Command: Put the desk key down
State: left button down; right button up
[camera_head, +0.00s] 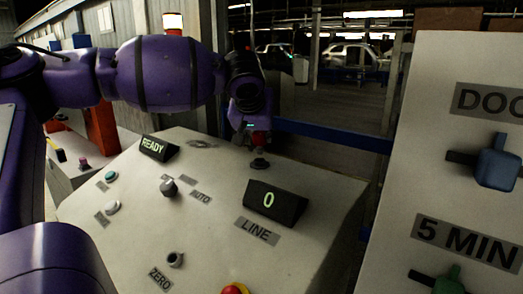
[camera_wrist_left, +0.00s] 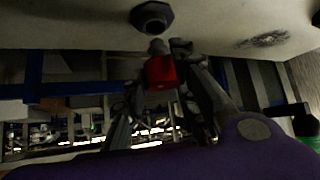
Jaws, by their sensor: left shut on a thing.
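The desk key (camera_head: 259,138) has a red head, and my left gripper (camera_head: 255,125) is shut on it. In the left wrist view the red head of the desk key (camera_wrist_left: 160,72) sits between the fingers of my left gripper (camera_wrist_left: 165,60). A dark round socket (camera_head: 260,163) on the sloped desk panel (camera_head: 315,185) is just below the key. The socket (camera_wrist_left: 153,17) is also close to the key in the left wrist view. I cannot tell whether the key touches it. My right gripper is in neither view.
The desk bears a READY display (camera_head: 158,149), a zero display (camera_head: 275,203), knobs, buttons and a red emergency button (camera_head: 235,289). A panel with a blue handle (camera_head: 497,165) and a green handle (camera_head: 445,280) stands at the right. A blue rail (camera_head: 335,135) runs behind.

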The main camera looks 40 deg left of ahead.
aim_at(259, 145)
pick_arm(q)
jog(key=shift+f, duration=1.3)
jog(key=shift+s+f, duration=0.1)
jog(key=shift+f, duration=0.05)
jog(key=c, duration=1.4)
grip_release()
